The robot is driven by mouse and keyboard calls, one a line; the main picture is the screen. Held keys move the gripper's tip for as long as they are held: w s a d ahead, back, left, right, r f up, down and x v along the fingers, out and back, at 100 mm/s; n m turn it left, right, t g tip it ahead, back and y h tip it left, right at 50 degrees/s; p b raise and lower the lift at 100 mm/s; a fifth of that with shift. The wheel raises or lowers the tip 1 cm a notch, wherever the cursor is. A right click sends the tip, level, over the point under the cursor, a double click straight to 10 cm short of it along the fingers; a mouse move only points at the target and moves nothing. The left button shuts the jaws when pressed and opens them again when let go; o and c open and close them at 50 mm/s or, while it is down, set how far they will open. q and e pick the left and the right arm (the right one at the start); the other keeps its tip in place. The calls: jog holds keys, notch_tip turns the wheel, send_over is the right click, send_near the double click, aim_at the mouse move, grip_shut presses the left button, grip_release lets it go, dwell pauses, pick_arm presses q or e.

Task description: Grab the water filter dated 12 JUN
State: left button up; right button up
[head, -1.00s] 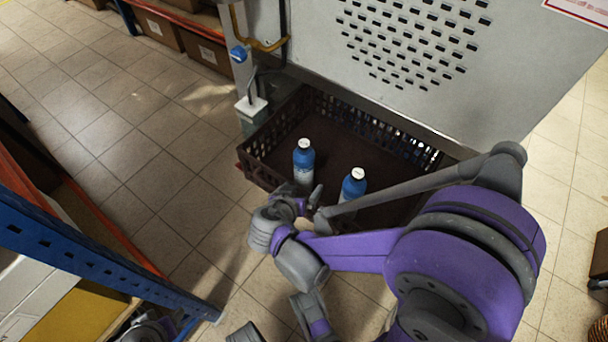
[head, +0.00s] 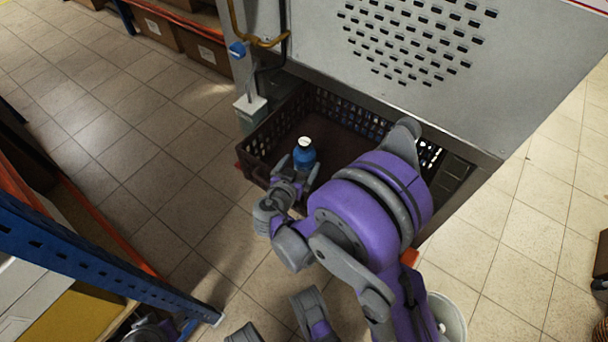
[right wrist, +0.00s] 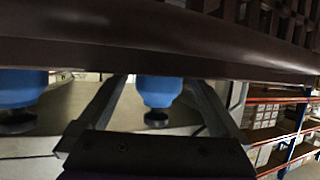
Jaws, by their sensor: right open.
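A blue bottle-like item with a white top (head: 304,155), likely a water filter, stands upright in the dark brown crate (head: 262,178). My right gripper (head: 298,168) is open at the crate's near side, its fingers reaching to either side of that item. In the right wrist view a blue body (right wrist: 158,90) shows between the open fingers (right wrist: 159,86), and a second blue item (right wrist: 20,90) is at the left. In the head view the second item is hidden behind my right arm. No date can be read. My left gripper is not clearly seen.
The crate sits against a grey perforated panel (head: 400,85). A blue and orange shelf rack (head: 95,262) is at lower left. A white bin (head: 448,318) is at lower right. Tiled floor is clear at left.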

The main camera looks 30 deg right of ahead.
jog(key=x, duration=0.2)
jog(key=shift+w+d+f, duration=0.15)
jog(key=shift+d, duration=0.05)
grip_shut()
dwell(0.4)
